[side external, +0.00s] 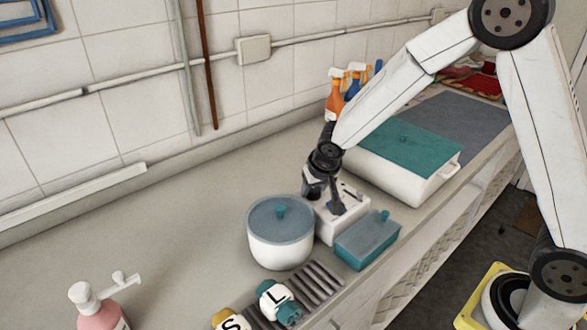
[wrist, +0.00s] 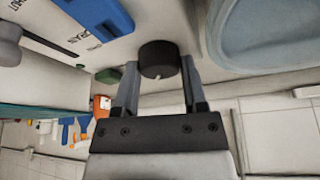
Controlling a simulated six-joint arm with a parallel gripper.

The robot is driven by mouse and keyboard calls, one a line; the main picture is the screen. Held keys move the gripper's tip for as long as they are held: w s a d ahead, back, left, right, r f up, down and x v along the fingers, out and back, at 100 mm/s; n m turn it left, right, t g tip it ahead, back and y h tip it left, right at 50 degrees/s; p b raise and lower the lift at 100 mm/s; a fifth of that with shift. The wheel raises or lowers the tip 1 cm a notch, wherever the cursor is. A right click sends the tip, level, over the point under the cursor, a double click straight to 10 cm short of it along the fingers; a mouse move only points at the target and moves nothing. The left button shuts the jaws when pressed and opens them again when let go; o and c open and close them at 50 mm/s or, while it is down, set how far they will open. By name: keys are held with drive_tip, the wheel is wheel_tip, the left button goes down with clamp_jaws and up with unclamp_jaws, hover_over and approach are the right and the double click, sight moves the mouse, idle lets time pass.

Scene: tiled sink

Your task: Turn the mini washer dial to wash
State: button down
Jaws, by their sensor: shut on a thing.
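The mini washer's white control panel (side external: 328,226) sits on the counter, beside a round white tub with a blue-grey lid (side external: 281,220). In the wrist view, the black dial (wrist: 158,58) stands on the pale panel (wrist: 215,18), with a small white mark on its edge. My gripper (side external: 335,207) reaches down over the panel. In the wrist view, my gripper (wrist: 159,72) has one finger on each side of the dial, shut on it. The side view hides the dial behind the fingers. Lettering on the panel is partly cut off, so the dial's setting cannot be read.
A teal lidded box (side external: 366,242) stands close to the panel's right. A large white bin with a green lid (side external: 405,150) and spray bottles (side external: 335,98) stand behind. Labelled jars (side external: 275,302) and a pink pump bottle (side external: 100,310) are in front.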

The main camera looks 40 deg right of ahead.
drive_tip(key=shift+c, duration=0.7)
unclamp_jaws()
drive_tip(key=shift+r, duration=0.1)
drive_tip(key=d+v, duration=0.1)
drive_tip(key=v, duration=0.6)
drive_tip(key=shift+a+r, duration=0.3)
drive_tip(key=shift+a, duration=0.25)
drive_tip(key=shift+s, duration=0.1)
drive_tip(key=s+f+n, duration=0.1)
drive_tip(key=s, duration=0.4)
drive_tip(key=s+d+f+n+g+y, duration=0.1)
drive_tip(key=s+f, duration=0.1)
drive_tip(key=s, duration=0.3)
drive_tip(key=s+d+f+n, duration=0.1)
drive_tip(key=s, duration=0.4)
drive_tip(key=shift+s+d+f+n+g, duration=0.1)
drive_tip(key=shift+s+f+n+g, duration=0.1)
drive_tip(key=shift+n+g, duration=0.15)
